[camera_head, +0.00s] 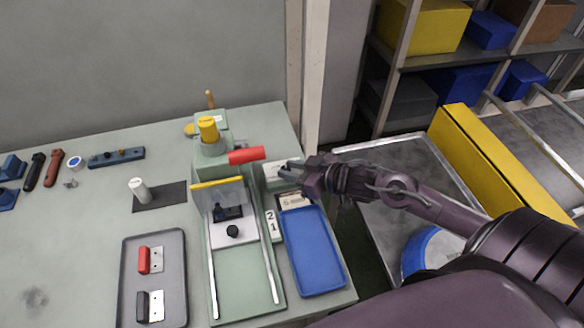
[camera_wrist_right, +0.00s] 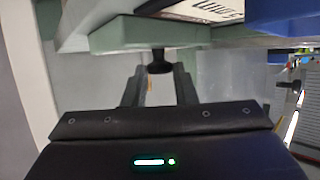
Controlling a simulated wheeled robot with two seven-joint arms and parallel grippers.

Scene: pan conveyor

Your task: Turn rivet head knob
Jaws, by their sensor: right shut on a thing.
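A black knob (camera_wrist_right: 158,62) sticks out from a pale green block (camera_wrist_right: 150,34) in the right wrist view. My right gripper (camera_wrist_right: 159,72) has its two fingertips on either side of the knob and is shut on it. In the head view my right gripper (camera_head: 288,172) is at the right side of the green riveting machine (camera_head: 212,165), beside a small box with a white label. The knob is hidden there by the fingers. The machine has a yellow cap (camera_head: 208,128) and a red lever grip (camera_head: 247,155). My left gripper is not in view.
A blue tray (camera_head: 313,250) lies empty below my right gripper. A grey tray (camera_head: 155,235) holds a red and a black handle. A white cylinder (camera_head: 139,190) stands on a dark mat. A conveyor with a yellow side rail (camera_head: 505,155) is on the right.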

